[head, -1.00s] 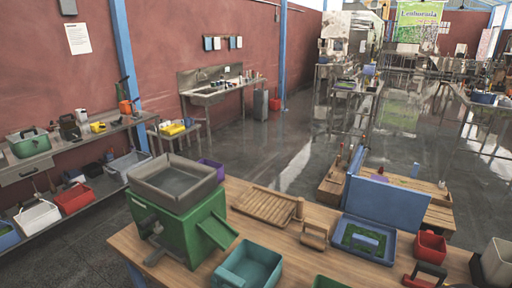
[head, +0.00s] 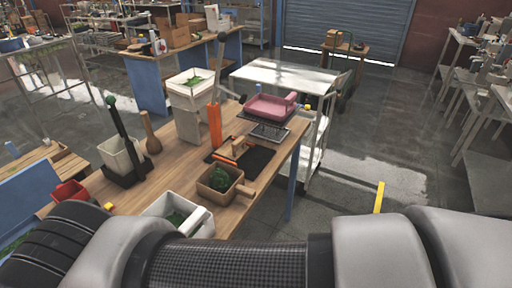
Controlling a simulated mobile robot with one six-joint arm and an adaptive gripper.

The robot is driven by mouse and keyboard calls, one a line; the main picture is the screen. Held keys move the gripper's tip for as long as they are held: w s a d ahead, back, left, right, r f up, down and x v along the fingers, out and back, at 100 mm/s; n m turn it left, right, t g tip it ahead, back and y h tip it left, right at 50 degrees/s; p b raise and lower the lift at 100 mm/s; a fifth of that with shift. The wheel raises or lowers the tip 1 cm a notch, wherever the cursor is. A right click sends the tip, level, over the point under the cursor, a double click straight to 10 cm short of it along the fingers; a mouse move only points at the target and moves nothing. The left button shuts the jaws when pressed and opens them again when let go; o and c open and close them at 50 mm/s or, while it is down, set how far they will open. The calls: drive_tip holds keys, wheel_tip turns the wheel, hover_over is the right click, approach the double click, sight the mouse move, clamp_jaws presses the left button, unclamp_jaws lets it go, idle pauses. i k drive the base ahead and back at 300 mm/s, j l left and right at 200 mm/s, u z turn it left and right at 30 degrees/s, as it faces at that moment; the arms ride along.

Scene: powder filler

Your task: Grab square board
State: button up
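In the head view, a flat, dark, roughly square board (head: 259,161) lies on the wooden workbench (head: 185,160). An orange and wooden tool (head: 232,147) lies over part of it. A pink tray-like piece (head: 268,108) sits above a grey flat plate (head: 266,132) at the bench's far right corner. I cannot tell for certain which of these flat pieces is the square board. My own arm crosses the bottom of the view, in front of the bench. My gripper is outside the frame, so its opening and contents are hidden.
A wooden box with green contents (head: 219,182) and a white tub (head: 178,212) stand near the bench's front edge. A tall orange-based lever (head: 215,120) rises mid-bench. A white-topped table (head: 283,77) stands behind.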

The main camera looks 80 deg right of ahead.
sight(232, 150)
drive_tip(key=z, duration=2.4)
drive_tip(key=i+l+u, duration=0.4)
drive_tip(key=l+u, duration=0.15)
drive_tip(key=i+l+u, duration=0.1)
drive_tip(key=l+u, duration=0.2)
drive_tip(key=l, duration=0.15)
drive_tip(key=i+l+u, duration=0.1)
drive_tip(key=l+u, duration=0.15)
drive_tip(key=i+l, duration=0.35)
drive_tip(key=l, duration=0.3)
drive_tip(key=i+l, duration=0.2)
drive_tip(key=l+u, duration=0.05)
drive_tip(key=l, duration=0.05)
